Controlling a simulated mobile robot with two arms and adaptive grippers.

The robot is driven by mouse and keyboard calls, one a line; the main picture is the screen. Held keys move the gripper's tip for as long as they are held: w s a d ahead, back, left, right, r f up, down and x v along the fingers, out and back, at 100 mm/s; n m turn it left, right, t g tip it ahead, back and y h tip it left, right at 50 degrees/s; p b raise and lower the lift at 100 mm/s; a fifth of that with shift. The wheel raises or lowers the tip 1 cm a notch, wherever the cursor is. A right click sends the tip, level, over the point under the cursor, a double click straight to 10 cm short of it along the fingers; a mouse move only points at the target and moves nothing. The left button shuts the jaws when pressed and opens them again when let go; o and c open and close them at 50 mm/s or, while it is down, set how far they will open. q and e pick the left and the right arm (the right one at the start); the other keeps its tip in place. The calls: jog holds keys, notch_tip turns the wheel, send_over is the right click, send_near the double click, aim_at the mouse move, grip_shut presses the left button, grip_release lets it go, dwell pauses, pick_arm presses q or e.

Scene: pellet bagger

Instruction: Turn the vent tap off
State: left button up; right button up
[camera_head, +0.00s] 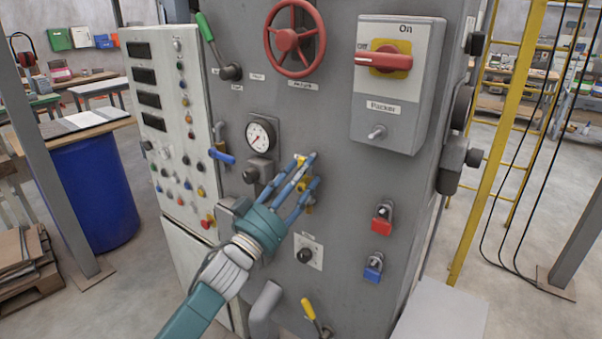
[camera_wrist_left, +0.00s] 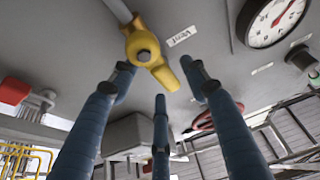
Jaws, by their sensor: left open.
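A small yellow tap (camera_head: 303,186) sits on the grey machine front, right of and below the round gauge, mostly hidden behind my fingers in the head view. In the left wrist view its yellow handle (camera_wrist_left: 144,46) shows clearly, with a round hub and a grey pipe above it. A small label (camera_wrist_left: 179,37) is beside it, too blurred to read surely. My left gripper (camera_head: 312,168) has its three blue fingers spread at the tap. In the wrist view the open fingers (camera_wrist_left: 160,76) lie around the handle's lower end; I cannot tell whether they touch it. My right gripper is not in view.
The gauge (camera_head: 261,136), a blue lever (camera_head: 222,156), a red handwheel (camera_head: 294,39) and a green-handled lever (camera_head: 206,28) surround the tap. A black knob (camera_head: 304,255) and a yellow-handled lever (camera_head: 309,309) are below. The switch box (camera_head: 398,85) sticks out at upper right.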

pick_arm(q)
grip_shut()
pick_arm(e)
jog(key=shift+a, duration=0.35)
pick_arm(q)
jog(key=shift+m, duration=0.4)
jog(key=m+g, duration=0.1)
jog(key=m+h, duration=0.1)
jog(key=m, duration=0.1)
jog(key=d+m+g+h, duration=0.1)
jog(key=m, duration=0.1)
jog(key=shift+s+f+g, duration=0.25)
jog(key=shift+s+g, duration=0.05)
jog(key=shift+s, duration=0.05)
jog(key=shift+s+d+f+m+g+p, duration=0.25)
jog(key=shift+f+m+g+p, duration=0.65)
jog(key=shift+m, duration=1.9)
jog(key=shift+s+d+f+m+g+p, duration=0.25)
jog(key=shift+f+m+g+p, duration=0.65)
jog(key=shift+m, duration=1.9)
jog(key=shift+s+d+f+m+g+p, duration=0.15)
jog(key=shift+d+f+m+g+p, duration=0.55)
jog(key=shift+m, duration=2.1)
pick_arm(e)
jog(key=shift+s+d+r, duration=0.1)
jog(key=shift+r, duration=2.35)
pick_arm(q)
jog(key=shift+a+r+g, duration=0.2)
jog(key=shift+a+g, duration=0.15)
jog(key=shift+g, duration=0.35)
